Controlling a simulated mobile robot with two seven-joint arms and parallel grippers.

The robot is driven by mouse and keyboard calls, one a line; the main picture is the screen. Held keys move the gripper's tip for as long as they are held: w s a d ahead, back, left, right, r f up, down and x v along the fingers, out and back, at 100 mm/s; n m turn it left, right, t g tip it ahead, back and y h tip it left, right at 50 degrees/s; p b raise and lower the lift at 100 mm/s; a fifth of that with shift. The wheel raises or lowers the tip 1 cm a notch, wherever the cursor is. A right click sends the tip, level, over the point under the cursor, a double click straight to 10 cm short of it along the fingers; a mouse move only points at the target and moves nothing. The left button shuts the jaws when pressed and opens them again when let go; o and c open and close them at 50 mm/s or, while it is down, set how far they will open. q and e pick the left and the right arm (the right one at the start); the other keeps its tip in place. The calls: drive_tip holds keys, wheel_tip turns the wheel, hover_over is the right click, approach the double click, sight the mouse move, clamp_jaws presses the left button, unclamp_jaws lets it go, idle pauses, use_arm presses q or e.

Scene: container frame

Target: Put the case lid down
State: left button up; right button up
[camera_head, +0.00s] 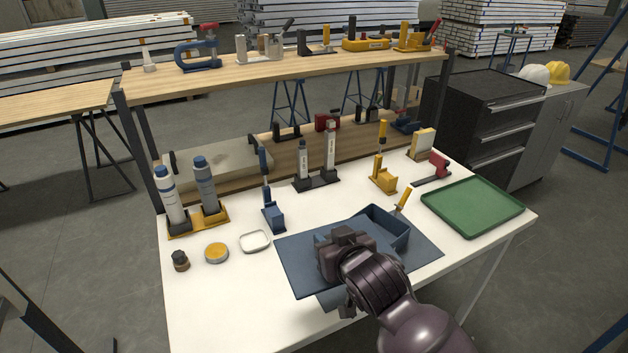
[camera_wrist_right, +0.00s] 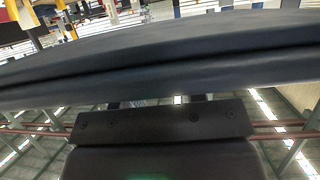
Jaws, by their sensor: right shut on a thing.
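My right gripper (camera_head: 340,262) reaches in from the lower right over the dark blue mat (camera_head: 292,255) on the white table. It is shut on the case lid, a dark blue slab seen edge-on across the right wrist view (camera_wrist_right: 160,65). In the head view my gripper and wrist hide much of the lid, and its blue blends with the mat, so I cannot tell whether it touches anything below. The open blue case (camera_head: 392,232) stands just beyond and right of the gripper. My left gripper is not in view.
A yellow-handled tool (camera_head: 403,201) shows at the case's right. A green tray (camera_head: 472,205) lies at the table's right. The table's front left is clear.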

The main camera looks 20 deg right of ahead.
drive_tip(key=shift+w+r, duration=0.15)
drive_tip(key=shift+r, duration=0.1)
drive_tip(key=shift+w+d+r+n, duration=0.3)
drive_tip(key=shift+w+d+r, duration=0.7)
drive_tip(key=shift+w+r, duration=0.15)
drive_tip(key=w+d+r+n+y, duration=0.1)
drive_tip(key=w+d+y, duration=0.1)
drive_tip(key=w+d, duration=0.3)
drive_tip(key=w+d+r+n+g+y, duration=0.1)
drive_tip(key=w+d+r+n+y, duration=0.1)
drive_tip(key=w+d, duration=0.4)
drive_tip(key=d, duration=0.4)
drive_tip(key=shift+r+y, duration=0.2)
drive_tip(key=shift+y, duration=0.1)
drive_tip(key=shift+d, duration=0.15)
wheel_tip(320, 180, down, 20)
drive_tip(key=shift+r+b, duration=0.15)
drive_tip(key=shift+b, duration=0.25)
